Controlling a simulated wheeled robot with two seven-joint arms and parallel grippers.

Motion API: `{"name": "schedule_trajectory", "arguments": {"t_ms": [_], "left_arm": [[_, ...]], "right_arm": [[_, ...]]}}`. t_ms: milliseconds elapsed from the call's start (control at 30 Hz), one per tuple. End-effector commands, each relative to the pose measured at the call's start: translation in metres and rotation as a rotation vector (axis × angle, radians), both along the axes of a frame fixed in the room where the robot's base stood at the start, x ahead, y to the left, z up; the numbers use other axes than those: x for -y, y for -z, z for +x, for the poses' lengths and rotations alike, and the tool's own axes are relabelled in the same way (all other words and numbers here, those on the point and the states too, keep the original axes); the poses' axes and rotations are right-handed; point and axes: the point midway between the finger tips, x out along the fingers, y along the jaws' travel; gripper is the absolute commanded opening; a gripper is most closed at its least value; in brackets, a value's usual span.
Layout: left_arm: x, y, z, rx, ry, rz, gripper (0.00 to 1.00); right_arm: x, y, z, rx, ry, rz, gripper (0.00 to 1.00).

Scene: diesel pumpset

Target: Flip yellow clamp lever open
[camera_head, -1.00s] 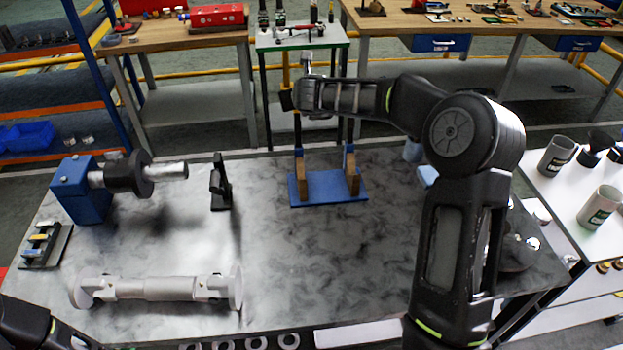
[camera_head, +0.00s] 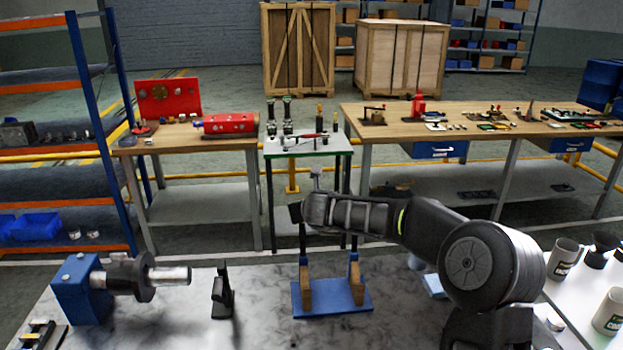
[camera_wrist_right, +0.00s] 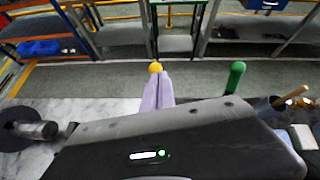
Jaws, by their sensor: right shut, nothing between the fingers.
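In the right wrist view a yellow rounded knob (camera_wrist_right: 155,68), which looks like the end of the yellow clamp lever, shows just past the tips of my right gripper (camera_wrist_right: 158,82). The pale fingers are together with nothing between them. I cannot tell whether they touch the knob. A green-ended lever (camera_wrist_right: 235,76) stands apart to the right. In the head view a blue base (camera_head: 333,299) with two brown blocks stands on the bench below my right forearm, which hides what is above the blocks. My left gripper is out of view.
A blue block with a dark flange and steel shaft (camera_head: 169,276) stands at the left of the bench. A small black stand (camera_head: 222,295) is between it and the blue base. Grey mugs (camera_head: 566,258) stand at the right. Floor and other tables lie beyond.

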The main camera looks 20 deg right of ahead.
Motion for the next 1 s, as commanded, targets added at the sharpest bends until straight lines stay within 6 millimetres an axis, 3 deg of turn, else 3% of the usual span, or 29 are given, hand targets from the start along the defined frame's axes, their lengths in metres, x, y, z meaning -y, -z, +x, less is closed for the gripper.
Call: {"name": "schedule_trajectory", "arguments": {"t_ms": [300,500,1000], "left_arm": [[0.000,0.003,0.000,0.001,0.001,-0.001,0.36],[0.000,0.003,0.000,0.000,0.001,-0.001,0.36],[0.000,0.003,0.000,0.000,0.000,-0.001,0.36]], "right_arm": [[0.005,-0.065,0.010,0.002,0.002,0.004,0.00],[0.007,-0.091,0.014,-0.001,-0.001,0.003,0.00],[0.008,-0.098,0.015,-0.003,-0.003,0.003,0.00]]}}
